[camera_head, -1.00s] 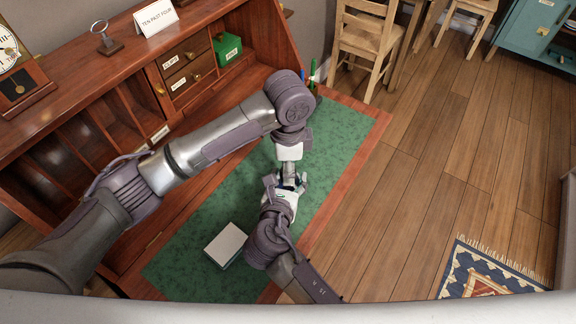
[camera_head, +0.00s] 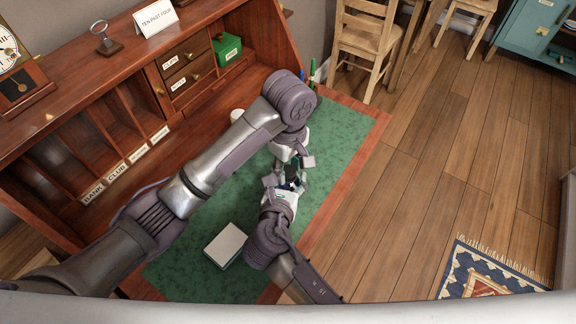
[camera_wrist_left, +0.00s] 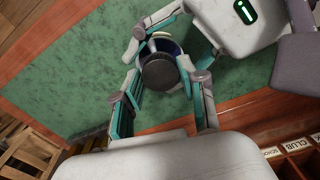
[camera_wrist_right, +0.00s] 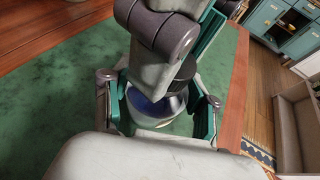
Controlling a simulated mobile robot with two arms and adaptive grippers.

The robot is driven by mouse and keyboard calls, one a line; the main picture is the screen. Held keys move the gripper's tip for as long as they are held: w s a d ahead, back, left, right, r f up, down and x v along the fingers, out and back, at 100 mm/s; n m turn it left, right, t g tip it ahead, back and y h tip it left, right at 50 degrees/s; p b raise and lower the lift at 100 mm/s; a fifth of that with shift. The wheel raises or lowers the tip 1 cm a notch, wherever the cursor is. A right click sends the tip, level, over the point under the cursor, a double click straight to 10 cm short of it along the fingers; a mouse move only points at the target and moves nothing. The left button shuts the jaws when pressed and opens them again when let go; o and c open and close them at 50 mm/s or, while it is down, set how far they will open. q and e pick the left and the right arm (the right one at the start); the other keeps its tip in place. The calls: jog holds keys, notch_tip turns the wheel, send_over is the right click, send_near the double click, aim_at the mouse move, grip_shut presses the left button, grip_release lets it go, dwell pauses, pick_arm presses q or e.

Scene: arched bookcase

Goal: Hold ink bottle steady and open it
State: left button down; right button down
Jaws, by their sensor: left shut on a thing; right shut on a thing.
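The ink bottle (camera_wrist_right: 150,112) shows in the right wrist view as a clear bottle with blue ink and a dark cap (camera_wrist_right: 183,72). In the left wrist view the round dark cap (camera_wrist_left: 160,71) is seen from above, with the blue bottle rim (camera_wrist_left: 170,46) behind it. My right gripper (camera_wrist_right: 158,115) is shut on the bottle's body. My left gripper (camera_wrist_left: 163,88) is shut on the cap from above. In the head view my left gripper (camera_head: 292,170) and right gripper (camera_head: 286,186) meet over the green mat and mostly hide the bottle. Whether the cap is loose cannot be told.
The green desk mat (camera_head: 335,150) is largely clear. A white pad (camera_head: 226,244) lies on it near the front. A white round thing (camera_head: 238,115) stands beyond my left arm. The bookcase desk (camera_head: 150,50) with labelled drawers and pigeonholes is on the left.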

aim_at(288, 171)
pick_arm(q)
jog(key=shift+n, duration=1)
jog(key=shift+r, duration=0.1)
jog(key=shift+r, duration=0.95)
jog(key=shift+r, duration=2.05)
pick_arm(e)
jog(key=shift+c, duration=1.2)
grip_release()
